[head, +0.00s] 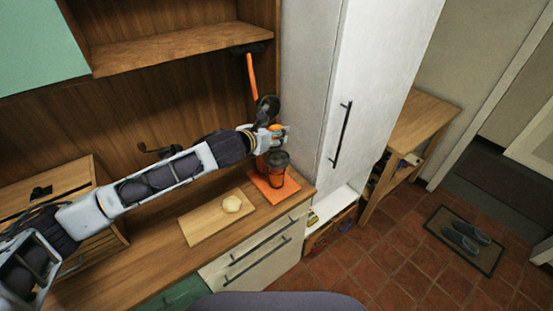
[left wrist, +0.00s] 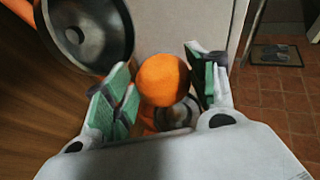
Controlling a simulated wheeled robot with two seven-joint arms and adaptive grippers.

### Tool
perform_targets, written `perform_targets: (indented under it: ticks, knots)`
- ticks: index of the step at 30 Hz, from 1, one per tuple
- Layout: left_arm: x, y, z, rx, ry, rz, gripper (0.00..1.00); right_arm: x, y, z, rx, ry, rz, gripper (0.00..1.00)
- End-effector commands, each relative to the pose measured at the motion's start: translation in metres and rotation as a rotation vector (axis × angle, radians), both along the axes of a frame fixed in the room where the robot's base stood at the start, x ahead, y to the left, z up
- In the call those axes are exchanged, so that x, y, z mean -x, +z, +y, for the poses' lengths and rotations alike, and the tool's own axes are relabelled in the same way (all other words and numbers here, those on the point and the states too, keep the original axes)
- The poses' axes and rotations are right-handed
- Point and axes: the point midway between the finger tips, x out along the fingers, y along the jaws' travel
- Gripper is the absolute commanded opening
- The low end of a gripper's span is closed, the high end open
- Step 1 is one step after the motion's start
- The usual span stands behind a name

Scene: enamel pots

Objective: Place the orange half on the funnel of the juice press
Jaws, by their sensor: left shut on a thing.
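My left gripper (head: 277,131) is shut on an orange half (left wrist: 163,80), which sits between the green finger pads in the left wrist view. Its rounded orange skin faces that camera and its cut face is hidden. The orange juice press (head: 273,187) stands on the counter's right end, its long lever (head: 252,75) raised. The metal funnel (left wrist: 178,112) shows partly behind the held orange half, which looks above it; I cannot tell whether they touch. The press's dark metal bell (left wrist: 88,32) is beside the gripper. My right gripper is in neither view.
A wooden cutting board (head: 200,228) lies left of the press, with a pale round piece (head: 232,204) on it, likely another orange half. A tall white cabinet (head: 370,70) stands close on the right. A wooden shelf (head: 180,48) hangs above. The counter's front strip is clear.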

Motion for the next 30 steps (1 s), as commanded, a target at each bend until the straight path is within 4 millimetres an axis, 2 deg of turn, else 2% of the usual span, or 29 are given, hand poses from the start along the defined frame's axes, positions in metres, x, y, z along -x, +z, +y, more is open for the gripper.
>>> perform_targets:
  ticks: [7, 19, 30]
  knots:
    - [0.0, -0.01, 0.0, 0.001, -0.001, 0.001, 0.33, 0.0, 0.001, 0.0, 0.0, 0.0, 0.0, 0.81]
    - [0.0, -0.056, 0.0, 0.0, 0.0, 0.001, 0.33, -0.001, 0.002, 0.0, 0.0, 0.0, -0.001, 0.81]
    - [0.0, -0.062, 0.0, 0.001, -0.001, -0.001, 0.33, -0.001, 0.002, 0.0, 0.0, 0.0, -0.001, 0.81]
